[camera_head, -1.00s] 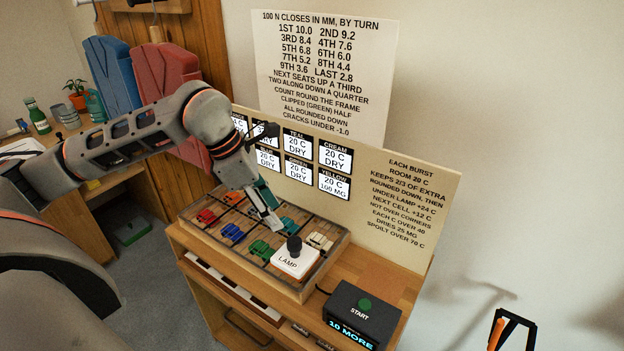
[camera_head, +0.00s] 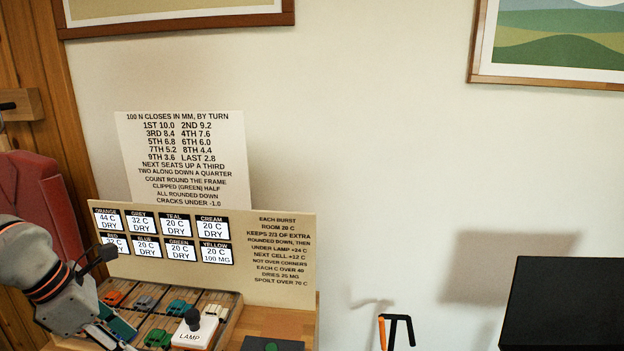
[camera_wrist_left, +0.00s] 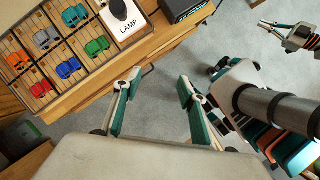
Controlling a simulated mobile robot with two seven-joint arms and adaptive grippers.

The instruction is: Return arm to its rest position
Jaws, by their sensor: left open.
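My left gripper (camera_head: 115,325) comes in from the lower left of the head view, partly cut off by the frame edge. In the left wrist view its two teal-padded fingers (camera_wrist_left: 157,85) stand apart with only floor between them. The white lamp block (camera_head: 193,334) with a black knob sits at the right part of the wooden tray; it also shows at the top of the wrist view (camera_wrist_left: 126,24). The tray (camera_wrist_left: 72,83) holds several small coloured cars in cells. At the wrist view's top right is a jointed metal and teal part (camera_wrist_left: 298,36), possibly my right gripper; its jaws are unclear.
A sign board (camera_head: 270,285) shows orange at 44 C, grey at 32 C and yellow at 100 MG. A second sign (camera_head: 185,160) stands behind it. The dark start box (camera_head: 272,345) is right of the tray. A large black object (camera_head: 565,305) fills the lower right.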

